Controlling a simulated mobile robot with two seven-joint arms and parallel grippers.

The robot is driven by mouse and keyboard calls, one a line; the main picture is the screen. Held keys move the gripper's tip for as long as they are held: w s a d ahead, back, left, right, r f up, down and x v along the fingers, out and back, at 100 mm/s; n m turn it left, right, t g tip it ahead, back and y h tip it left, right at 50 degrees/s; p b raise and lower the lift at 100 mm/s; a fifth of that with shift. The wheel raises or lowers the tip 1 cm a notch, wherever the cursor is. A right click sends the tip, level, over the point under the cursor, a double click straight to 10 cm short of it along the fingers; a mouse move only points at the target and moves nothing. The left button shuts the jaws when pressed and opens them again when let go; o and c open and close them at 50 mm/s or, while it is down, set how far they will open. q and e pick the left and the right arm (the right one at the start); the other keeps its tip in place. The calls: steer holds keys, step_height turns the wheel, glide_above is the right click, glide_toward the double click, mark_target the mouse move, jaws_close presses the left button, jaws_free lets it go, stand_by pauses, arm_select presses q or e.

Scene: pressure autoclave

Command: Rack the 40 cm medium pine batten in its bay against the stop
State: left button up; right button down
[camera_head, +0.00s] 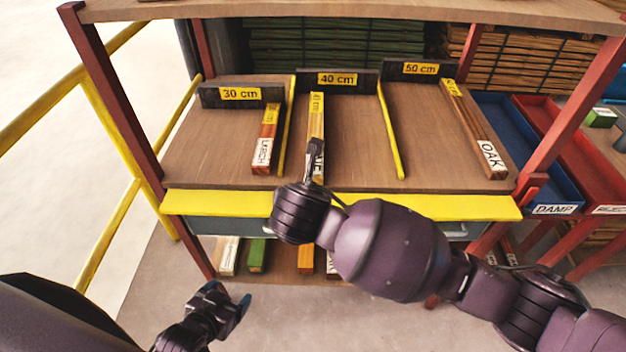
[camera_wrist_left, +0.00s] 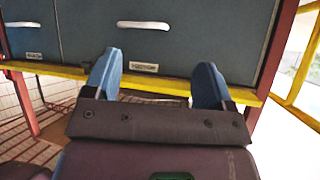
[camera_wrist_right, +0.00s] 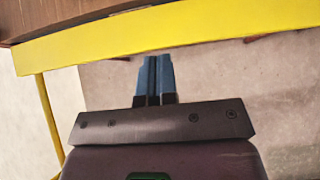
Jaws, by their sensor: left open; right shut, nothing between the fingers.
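The pine batten (camera_head: 317,113) lies lengthwise in the 40 cm bay, its yellow tag at the far end and a partly hidden white label at the near end. Its far end is close to the black 40 cm stop (camera_head: 336,78); I cannot tell if they touch. My right gripper (camera_head: 315,148) is over or at the batten's near end, hiding part of it. It is shut and empty, and its fingers also show in the right wrist view (camera_wrist_right: 155,78). My left gripper (camera_head: 234,302) is open and empty, low before the bench; it shows in the left wrist view (camera_wrist_left: 154,80).
A larch batten (camera_head: 265,140) lies in the 30 cm bay and an oak one (camera_head: 474,130) in the 50 cm bay. Yellow dividers (camera_head: 391,135) separate the bays. A yellow front lip (camera_head: 400,207) edges the bench. Blue (camera_head: 530,150) and red trays stand right.

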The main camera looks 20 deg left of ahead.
steer(key=b+x, duration=0.2)
steer(key=x, duration=0.7)
steer(key=shift+w+f, duration=0.1)
steer(key=shift+f, duration=0.1)
steer(key=w, duration=0.1)
steer(key=w+a+b, duration=0.1)
steer(key=w, duration=0.1)
steer(key=shift+f, duration=0.25)
steer(key=shift+w+a, duration=0.15)
steer(key=shift+w, duration=0.45)
steer(key=shift+w+r, duration=0.1)
steer(key=shift+w, duration=0.05)
